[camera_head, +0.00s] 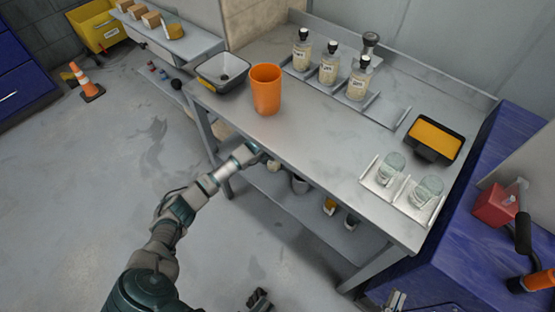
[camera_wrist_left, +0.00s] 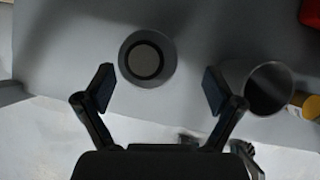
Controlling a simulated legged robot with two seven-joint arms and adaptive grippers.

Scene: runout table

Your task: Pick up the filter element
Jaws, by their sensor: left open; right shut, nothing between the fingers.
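The filter element (camera_wrist_left: 146,58) appears to be the round pale piece with a dark inner ring in the left wrist view. It stands on the grey lower shelf, a little beyond and between my left fingertips, apart from them. In the head view a cream piece (camera_head: 273,166) shows under the table edge beside my left gripper (camera_head: 256,154); it is probably the same thing, partly hidden. My left gripper (camera_wrist_left: 158,90) is open and empty. My right gripper (camera_head: 397,300) is shut and empty at the bottom edge of the head view, only partly in frame.
A grey cup (camera_wrist_left: 258,88) stands to the right of the filter element, with a yellow piece (camera_wrist_left: 306,106) beyond it. The tabletop (camera_head: 315,128) overhangs the shelf. An orange cup (camera_head: 266,90) and a grey tray (camera_head: 222,70) stand above, near the table's left end.

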